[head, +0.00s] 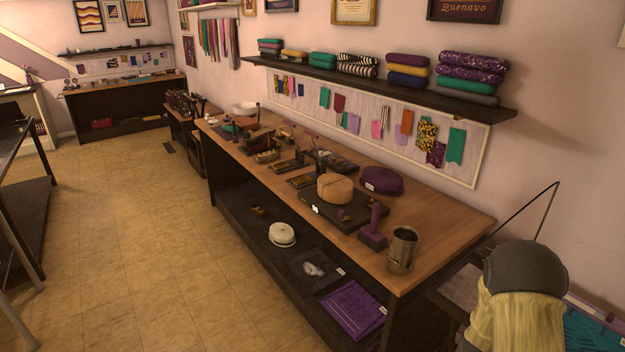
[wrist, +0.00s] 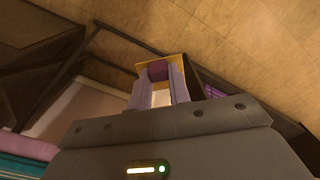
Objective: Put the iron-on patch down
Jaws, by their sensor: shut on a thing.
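I cannot make out my gripper or the patch in the head view.
A long wooden table (head: 448,222) carries a tan round block (head: 335,188), a purple hat (head: 381,180) and a metal cup (head: 402,250) near its front end. Its lower shelf holds a white hat (head: 282,234) and purple cloth (head: 352,309). The tiled floor (head: 130,215) to the left is clear.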

